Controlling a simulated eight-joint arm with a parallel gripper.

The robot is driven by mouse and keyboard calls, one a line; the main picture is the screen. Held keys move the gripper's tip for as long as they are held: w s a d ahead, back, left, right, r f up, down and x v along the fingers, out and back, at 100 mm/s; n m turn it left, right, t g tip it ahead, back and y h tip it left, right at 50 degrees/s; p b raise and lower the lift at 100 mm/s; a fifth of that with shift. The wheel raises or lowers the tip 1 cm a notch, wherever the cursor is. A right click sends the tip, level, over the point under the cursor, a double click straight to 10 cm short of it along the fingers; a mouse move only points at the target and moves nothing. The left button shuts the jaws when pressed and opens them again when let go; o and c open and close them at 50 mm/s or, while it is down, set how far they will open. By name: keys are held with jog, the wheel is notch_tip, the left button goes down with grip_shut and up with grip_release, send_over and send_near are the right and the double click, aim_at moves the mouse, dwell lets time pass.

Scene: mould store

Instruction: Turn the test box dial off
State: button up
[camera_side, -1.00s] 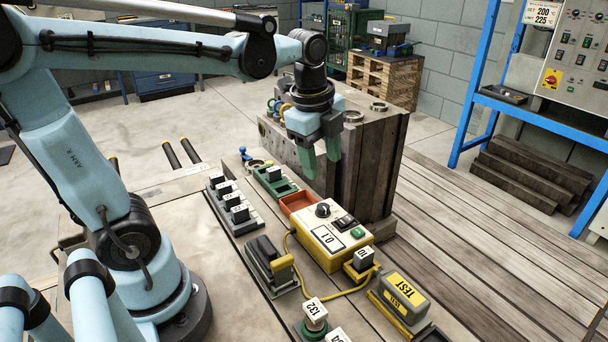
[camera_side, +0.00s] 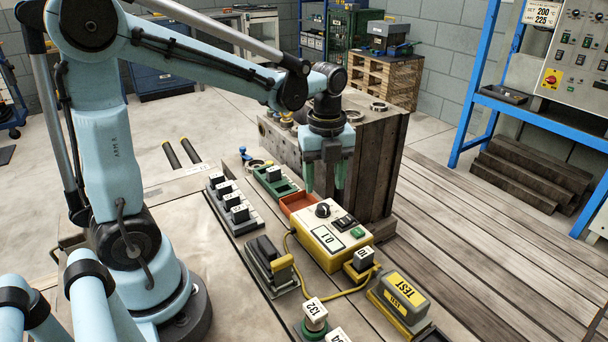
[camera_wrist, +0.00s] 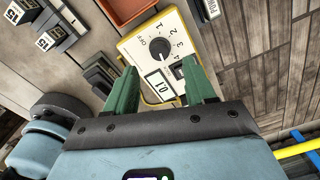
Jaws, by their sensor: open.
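The test box (camera_side: 334,238) is a cream and yellow box on the bench, with a black dial (camera_side: 323,210), a display and a green button on top. In the wrist view the dial (camera_wrist: 160,49) is a round black knob ringed by OFF and the numbers 1 to 4. Its pointer is too small to read surely. The display (camera_wrist: 160,86) seems to read 0.1. My gripper (camera_side: 325,188) is open and empty above the box's far end, apart from the dial. In the wrist view its green fingers (camera_wrist: 158,66) stand apart on either side below the dial.
An orange tray (camera_side: 297,202) adjoins the box's far end. A large metal mould block (camera_side: 372,160) stands right behind my gripper. Wooden planks at right are clear.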

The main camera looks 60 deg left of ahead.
aim_at(323, 206)
jog(key=shift+f, duration=2.75)
grip_shut()
